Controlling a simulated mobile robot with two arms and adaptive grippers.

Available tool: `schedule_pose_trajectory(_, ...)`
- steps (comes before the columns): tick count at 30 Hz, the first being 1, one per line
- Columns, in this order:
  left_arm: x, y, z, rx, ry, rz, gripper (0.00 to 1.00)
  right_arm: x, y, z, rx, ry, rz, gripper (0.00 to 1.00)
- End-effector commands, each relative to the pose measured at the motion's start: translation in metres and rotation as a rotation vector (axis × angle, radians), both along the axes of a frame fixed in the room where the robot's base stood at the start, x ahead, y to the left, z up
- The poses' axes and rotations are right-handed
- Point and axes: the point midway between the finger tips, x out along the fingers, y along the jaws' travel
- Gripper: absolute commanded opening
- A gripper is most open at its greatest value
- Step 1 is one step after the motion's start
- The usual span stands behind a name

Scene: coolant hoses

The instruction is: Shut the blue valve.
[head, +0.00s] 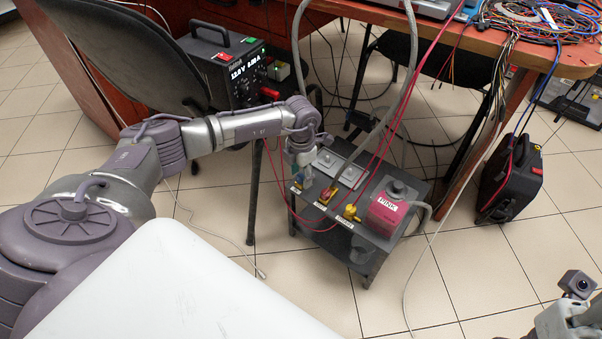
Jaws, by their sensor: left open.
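The blue valve (297,186) is at the left end of a row of small valves on a low dark stand (365,245). Only a little blue shows, as my left gripper covers most of it. My left gripper (302,172) points down right over the blue valve and is open. I cannot tell whether its fingers touch the handle or which way the handle is turned. My right gripper's fingers are not visible.
A grey hose (385,115) and red cables rise close beside my left gripper. A power supply (225,65), a chair (125,45) and a cable-strewn desk (480,40) stand behind. Floor in front is clear.

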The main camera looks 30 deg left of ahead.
Motion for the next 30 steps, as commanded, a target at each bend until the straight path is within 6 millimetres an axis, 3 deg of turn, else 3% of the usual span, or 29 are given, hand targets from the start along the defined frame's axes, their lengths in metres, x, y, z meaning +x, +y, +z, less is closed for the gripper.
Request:
schedule_pose_trajectory(4,0.0,0.0,0.002,0.0,0.0,0.0,0.52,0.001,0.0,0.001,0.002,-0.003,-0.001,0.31)
schedule_pose_trajectory(8,0.001,0.0,0.017,-0.001,-0.002,-0.001,0.52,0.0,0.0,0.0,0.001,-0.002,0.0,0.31)
schedule_pose_trajectory(21,0.0,0.0,0.103,0.0,-0.002,-0.001,0.52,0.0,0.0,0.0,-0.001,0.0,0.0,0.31)
schedule_pose_trajectory(30,0.0,0.0,0.12,0.0,0.001,0.0,0.52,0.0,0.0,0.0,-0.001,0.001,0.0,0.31)
